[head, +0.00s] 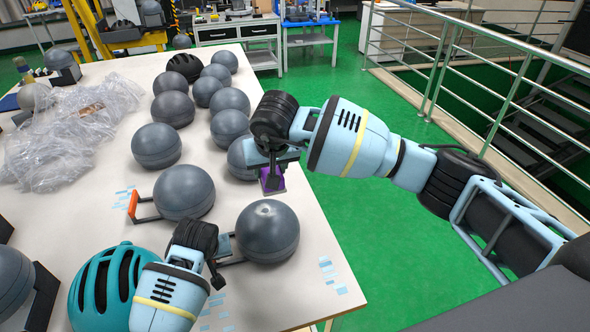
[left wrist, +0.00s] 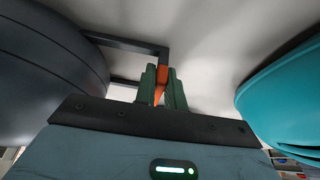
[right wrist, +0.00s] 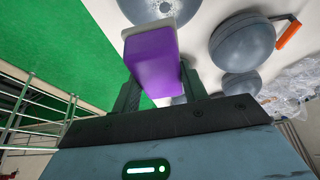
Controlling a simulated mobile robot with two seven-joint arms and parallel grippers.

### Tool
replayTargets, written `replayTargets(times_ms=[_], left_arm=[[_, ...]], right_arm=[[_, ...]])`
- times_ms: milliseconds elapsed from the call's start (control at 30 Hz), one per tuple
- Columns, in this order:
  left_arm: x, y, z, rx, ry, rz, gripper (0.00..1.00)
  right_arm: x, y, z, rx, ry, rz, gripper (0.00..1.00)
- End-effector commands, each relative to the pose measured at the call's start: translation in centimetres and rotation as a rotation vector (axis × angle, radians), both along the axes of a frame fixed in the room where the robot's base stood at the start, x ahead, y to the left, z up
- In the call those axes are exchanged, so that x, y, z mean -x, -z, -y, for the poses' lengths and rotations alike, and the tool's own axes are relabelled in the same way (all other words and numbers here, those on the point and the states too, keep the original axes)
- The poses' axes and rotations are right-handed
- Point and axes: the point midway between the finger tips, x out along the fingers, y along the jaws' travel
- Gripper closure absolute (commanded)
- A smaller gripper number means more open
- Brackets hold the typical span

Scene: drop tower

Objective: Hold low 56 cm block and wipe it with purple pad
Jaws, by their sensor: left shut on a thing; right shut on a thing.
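The block held on the left is a grey ball-shaped form (head: 268,235) near the table's right edge, with a pale spot on top. Its dark handle (left wrist: 125,88) has an orange grip (left wrist: 162,66). My left gripper (left wrist: 163,82) is shut on that grip; its fingers are largely hidden in the head view. No size mark is readable. My right gripper (right wrist: 157,90) is shut on the purple pad (right wrist: 152,60), which has a pale face. The pad also shows in the head view (head: 272,181), just beyond the block's top and apparently apart from it.
A second grey form (head: 184,191) with an orange handle (head: 133,204) stands close to the left. A teal helmet (head: 103,284) lies near my left arm. Several more grey balls and crumpled clear plastic (head: 65,130) cover the table (head: 130,75). A metal railing (head: 450,60) stands at right.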

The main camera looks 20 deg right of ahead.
Motion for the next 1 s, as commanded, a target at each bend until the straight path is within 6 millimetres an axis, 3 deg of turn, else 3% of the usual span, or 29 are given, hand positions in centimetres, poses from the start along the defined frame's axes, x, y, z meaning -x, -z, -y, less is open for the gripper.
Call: replayTargets(times_ms=[300,667,1000], left_arm=[[0.0,-0.1,0.0,0.001,-0.001,0.001,1.0],[0.0,-0.1,0.0,0.0,-0.001,0.001,1.0],[0.0,-0.1,0.0,0.0,0.0,0.001,1.0]], right_arm=[[-2.5,1.3,-2.1,0.0,-0.003,-0.015,0.82],[-2.6,1.7,-2.2,-0.001,-0.003,-0.017,0.82],[-2.5,4.0,-2.1,-0.001,-0.001,-0.02,0.82]])
